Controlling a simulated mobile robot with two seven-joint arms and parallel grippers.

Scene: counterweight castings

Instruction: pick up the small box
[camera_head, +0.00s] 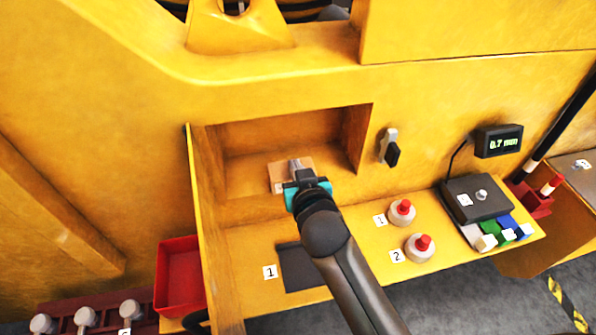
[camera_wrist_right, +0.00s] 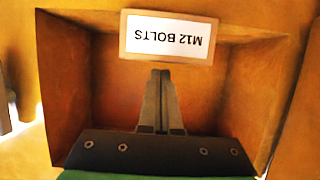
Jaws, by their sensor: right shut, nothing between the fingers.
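The small box (camera_head: 276,170) is tan with a white label and sits in the yellow recess, partly hidden behind my right gripper (camera_head: 295,165). In the right wrist view the box (camera_wrist_right: 168,38) shows its label, "M12 BOLTS", upside down. My right gripper (camera_wrist_right: 161,73) reaches into the recess there with its two fingers together and nothing between them. Its tips appear just below the box's edge in that picture; whether they touch it I cannot tell. My left gripper is not in view.
On the yellow shelf are a dark square pad (camera_head: 298,268), two red-topped pots (camera_head: 401,212) and a dark scale (camera_head: 478,199). A red bin (camera_head: 180,280) is at left. A switch (camera_head: 389,147) juts from the wall.

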